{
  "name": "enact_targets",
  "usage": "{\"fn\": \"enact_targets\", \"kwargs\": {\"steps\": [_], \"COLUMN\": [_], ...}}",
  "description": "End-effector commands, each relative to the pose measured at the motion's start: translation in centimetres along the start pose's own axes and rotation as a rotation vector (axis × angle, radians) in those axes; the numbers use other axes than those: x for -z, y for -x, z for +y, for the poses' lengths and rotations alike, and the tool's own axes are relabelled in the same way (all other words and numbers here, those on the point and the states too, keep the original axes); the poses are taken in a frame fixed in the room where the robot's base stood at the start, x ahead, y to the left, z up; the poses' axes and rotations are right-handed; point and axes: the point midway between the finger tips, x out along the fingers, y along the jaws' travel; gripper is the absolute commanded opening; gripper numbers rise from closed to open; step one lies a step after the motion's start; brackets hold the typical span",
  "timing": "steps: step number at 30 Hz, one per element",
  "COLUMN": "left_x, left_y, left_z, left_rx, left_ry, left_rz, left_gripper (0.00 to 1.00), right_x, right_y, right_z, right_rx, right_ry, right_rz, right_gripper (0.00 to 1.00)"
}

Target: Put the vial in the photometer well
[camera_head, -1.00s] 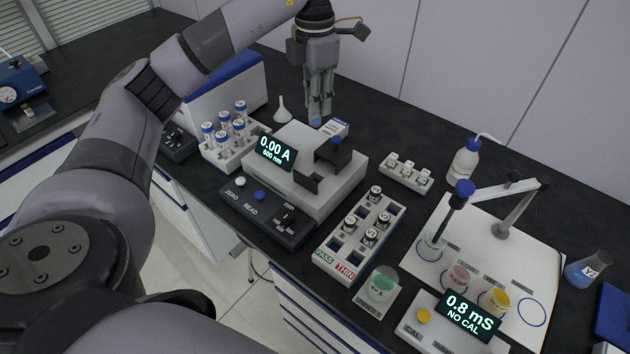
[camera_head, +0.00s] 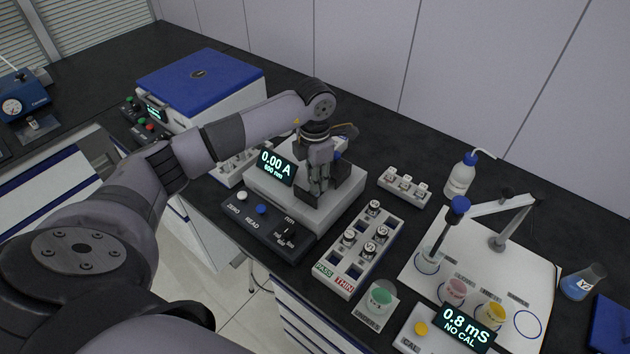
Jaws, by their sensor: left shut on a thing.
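The photometer (camera_head: 335,211) is a pale grey box on the black bench, with a display (camera_head: 276,165) reading 0.00 A, 600 nm. My left gripper (camera_head: 318,192) points down over its top, next to the dark lid parts. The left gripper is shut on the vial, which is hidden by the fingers. The well is also hidden behind the gripper, so I cannot tell whether the vial is inside it or above it. My right gripper is not in view.
A control panel (camera_head: 262,226) with ZERO and READ buttons sits in front. A PASS/THIN rack (camera_head: 345,285) with several vials stands close on the right. The white vial rack (camera_head: 228,178) at left is partly behind my arm. A blue-lidded machine (camera_head: 200,80) stands behind.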

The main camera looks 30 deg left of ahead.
Motion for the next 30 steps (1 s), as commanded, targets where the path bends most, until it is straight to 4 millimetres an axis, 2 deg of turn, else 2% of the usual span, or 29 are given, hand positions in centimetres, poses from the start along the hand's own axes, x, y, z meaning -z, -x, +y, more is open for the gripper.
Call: {"fn": "enact_targets", "kwargs": {"steps": [5,17,18,21,30], "left_x": [0.0,0.0,0.0,0.0,0.0], "left_y": [-1.9,-2.6,-2.5,-2.4,-2.3], "left_z": [0.0,0.0,0.0,0.0,0.0], "left_rx": [0.001,0.000,0.000,0.000,0.000], "left_ry": [0.001,0.000,0.000,0.000,0.000], "left_rz": [0.001,0.000,0.000,0.000,0.000], "left_gripper": [0.00,0.00,0.23,0.29,0.29], "right_x": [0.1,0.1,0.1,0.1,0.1], "right_y": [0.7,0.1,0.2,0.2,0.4], "right_z": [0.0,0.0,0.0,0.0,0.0], "right_rx": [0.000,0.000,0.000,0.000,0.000], "right_ry": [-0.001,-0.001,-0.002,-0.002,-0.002], "right_rz": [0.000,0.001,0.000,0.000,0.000], "right_gripper": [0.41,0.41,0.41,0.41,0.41]}}
